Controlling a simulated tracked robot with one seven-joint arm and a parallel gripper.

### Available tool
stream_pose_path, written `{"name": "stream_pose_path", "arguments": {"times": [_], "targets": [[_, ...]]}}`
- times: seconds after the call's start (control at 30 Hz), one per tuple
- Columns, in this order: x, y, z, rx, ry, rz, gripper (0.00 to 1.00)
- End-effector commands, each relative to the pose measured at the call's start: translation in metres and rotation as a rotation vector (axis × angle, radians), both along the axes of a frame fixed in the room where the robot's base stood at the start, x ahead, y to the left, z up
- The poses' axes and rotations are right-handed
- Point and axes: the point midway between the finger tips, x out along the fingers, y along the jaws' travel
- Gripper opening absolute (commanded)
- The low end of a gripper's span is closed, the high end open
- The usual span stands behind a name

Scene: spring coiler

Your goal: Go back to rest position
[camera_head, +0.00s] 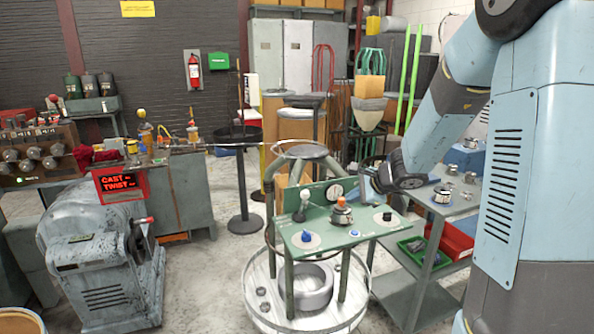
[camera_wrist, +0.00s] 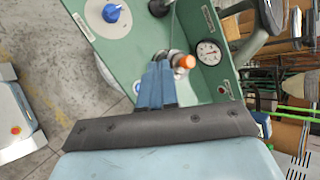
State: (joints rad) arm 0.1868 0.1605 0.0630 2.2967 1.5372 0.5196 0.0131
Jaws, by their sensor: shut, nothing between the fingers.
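My gripper (camera_wrist: 159,68) is shut and empty in the wrist view, its two blue fingers side by side. In that view its tips overlap the silver knob with the orange cap (camera_wrist: 186,62) on the green control panel (camera_wrist: 138,40); I cannot tell whether they touch. In the head view my gripper (camera_head: 372,180) is at the panel's right rear, near the dial gauge (camera_head: 336,192). The orange-capped knob (camera_head: 341,212) stands upright on the panel (camera_head: 330,232), between a blue knob (camera_head: 306,238) and a black knob (camera_head: 387,216). My arm extends from the right.
A grey side table (camera_head: 448,206) with metal parts, a red bin (camera_head: 456,240) and a green tray (camera_head: 424,252) stands at the right. A grey machine (camera_head: 100,260) stands left. A white round tray (camera_head: 262,308) lies beneath the panel. Floor between is clear.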

Motion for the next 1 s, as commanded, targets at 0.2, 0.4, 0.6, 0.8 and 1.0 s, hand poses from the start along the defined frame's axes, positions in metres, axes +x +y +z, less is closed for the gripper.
{"name": "stream_pose_path", "arguments": {"times": [0.2, 0.4, 0.6, 0.8, 1.0], "targets": [[-0.051, 0.025, 0.053, -0.154, -0.101, 0.259, 0.0], [-0.104, 0.037, 0.086, -0.314, -0.169, 0.479, 0.0], [-0.159, 0.038, 0.109, -0.493, -0.216, 0.68, 0.0], [-0.213, 0.028, 0.125, -0.688, -0.241, 0.855, 0.0], [-0.264, 0.007, 0.136, -0.902, -0.243, 1.0, 0.0]]}}
